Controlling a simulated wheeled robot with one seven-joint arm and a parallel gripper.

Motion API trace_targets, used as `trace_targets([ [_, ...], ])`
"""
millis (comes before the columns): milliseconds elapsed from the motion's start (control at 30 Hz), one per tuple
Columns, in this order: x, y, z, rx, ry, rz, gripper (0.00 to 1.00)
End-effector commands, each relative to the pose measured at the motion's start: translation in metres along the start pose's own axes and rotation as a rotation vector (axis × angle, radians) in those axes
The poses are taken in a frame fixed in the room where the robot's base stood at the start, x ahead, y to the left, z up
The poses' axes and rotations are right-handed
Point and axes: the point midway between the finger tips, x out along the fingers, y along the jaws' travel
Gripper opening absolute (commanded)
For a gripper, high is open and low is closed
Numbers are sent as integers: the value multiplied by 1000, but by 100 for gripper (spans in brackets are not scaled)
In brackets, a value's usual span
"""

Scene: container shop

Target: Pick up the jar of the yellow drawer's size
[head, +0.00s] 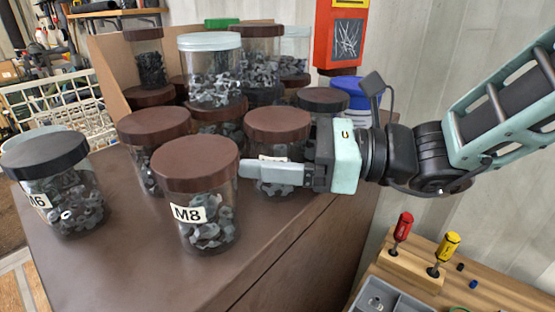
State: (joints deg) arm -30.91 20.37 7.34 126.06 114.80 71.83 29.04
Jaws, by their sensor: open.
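Several clear jars of dark metal parts stand on a brown cabinet top (110,265). The front jar (207,222), brown-lidded, has a label reading M8. A black-lidded jar (72,205) at the left reads M6. Another brown-lidded jar (278,127) stands behind my gripper (252,168), which partly covers its body. My gripper is open and points left, its fingertips beside the M8 jar's right side, just below its lid. I cannot tell whether they touch it. I see no drawer that is clearly yellow.
More jars crowd behind, including a pale-lidded one (209,92) stacked on a brown-lidded jar and a blue-lidded one (357,94). A red bin (326,45) hangs on the wall. A wooden bench (485,290) with screwdrivers is lower right. The cabinet's front left is clear.

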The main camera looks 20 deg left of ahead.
Motion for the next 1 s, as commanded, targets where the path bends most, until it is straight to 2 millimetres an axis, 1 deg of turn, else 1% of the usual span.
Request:
trace_targets([
  [33, 6, 1, 2, 1, 1, 4, 88],
  [100, 10, 1, 1, 1, 1, 1, 88],
  [367, 12, 0, -1, -1, 0, 0, 88],
  [400, 12, 0, -1, -1, 0, 0, 76],
  [467, 12, 0, -1, -1, 0, 0, 60],
  [500, 12, 0, -1, -1, 0, 0, 49],
  [567, 12, 0, -1, -1, 0, 0, 32],
  [600, 12, 0, -1, -1, 0, 0, 29],
  [867, 12, 0, 2, -3, -3, 0, 29],
  [1000, 12, 0, 16, -8, -4, 0, 29],
])
